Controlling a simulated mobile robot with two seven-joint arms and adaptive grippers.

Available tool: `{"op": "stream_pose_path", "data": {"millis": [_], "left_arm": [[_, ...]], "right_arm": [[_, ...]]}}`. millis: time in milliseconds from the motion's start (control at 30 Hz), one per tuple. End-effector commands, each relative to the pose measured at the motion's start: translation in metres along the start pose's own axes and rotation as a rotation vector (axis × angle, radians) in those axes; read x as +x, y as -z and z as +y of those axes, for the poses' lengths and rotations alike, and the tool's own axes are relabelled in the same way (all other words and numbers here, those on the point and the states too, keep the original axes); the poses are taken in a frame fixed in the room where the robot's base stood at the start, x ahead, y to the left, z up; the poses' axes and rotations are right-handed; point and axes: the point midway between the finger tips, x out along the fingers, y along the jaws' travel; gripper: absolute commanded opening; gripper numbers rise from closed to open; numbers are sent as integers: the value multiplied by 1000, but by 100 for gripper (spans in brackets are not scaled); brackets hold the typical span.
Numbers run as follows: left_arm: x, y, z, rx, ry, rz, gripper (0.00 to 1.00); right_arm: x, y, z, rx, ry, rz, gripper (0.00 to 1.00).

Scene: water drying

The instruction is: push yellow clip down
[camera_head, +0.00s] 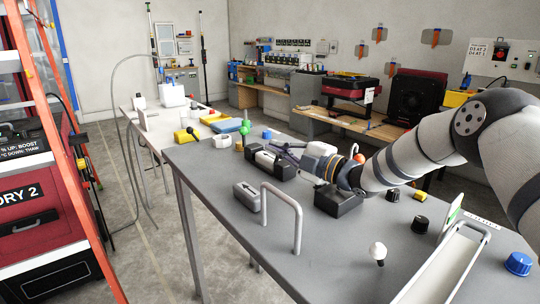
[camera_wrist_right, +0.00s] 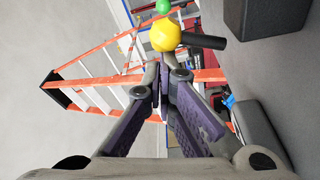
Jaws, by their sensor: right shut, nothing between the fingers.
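No thing is clearly recognisable as a clip. A yellow faceted piece (camera_wrist_right: 165,36) shows beyond the fingertips in the right wrist view, with a dark rod at its side. Whether they touch cannot be told. In the head view, a yellow piece (camera_head: 187,136) lies further back on the grey table (camera_head: 215,250). My right gripper (camera_head: 282,149) reaches from the right over the middle of the table. In the wrist view its purple-padded fingers (camera_wrist_right: 164,88) are brought together with nothing between them. My left gripper is not in view.
A grey block with an arrow (camera_head: 246,196) and an upright bar handle (camera_head: 282,212) stand near the front edge. Black knobs (camera_head: 420,224), a white-topped lever (camera_head: 377,251) and a blue knob (camera_head: 518,264) stand to the right. An orange ladder (camera_head: 62,150) stands off the table.

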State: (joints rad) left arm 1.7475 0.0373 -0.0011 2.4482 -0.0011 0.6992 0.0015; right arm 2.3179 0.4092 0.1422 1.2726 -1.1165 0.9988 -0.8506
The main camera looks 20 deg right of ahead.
Motion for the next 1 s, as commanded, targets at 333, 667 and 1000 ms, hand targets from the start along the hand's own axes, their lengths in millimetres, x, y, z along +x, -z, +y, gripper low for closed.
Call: {"op": "stream_pose_path", "data": {"millis": [333,667,1000], "left_arm": [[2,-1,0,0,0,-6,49],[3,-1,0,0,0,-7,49],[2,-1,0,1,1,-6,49]], "right_arm": [[-2,-9,2,64,-13,0,0],[-2,-11,4,63,-15,0,0],[-2,-11,4,63,-14,0,0]]}}
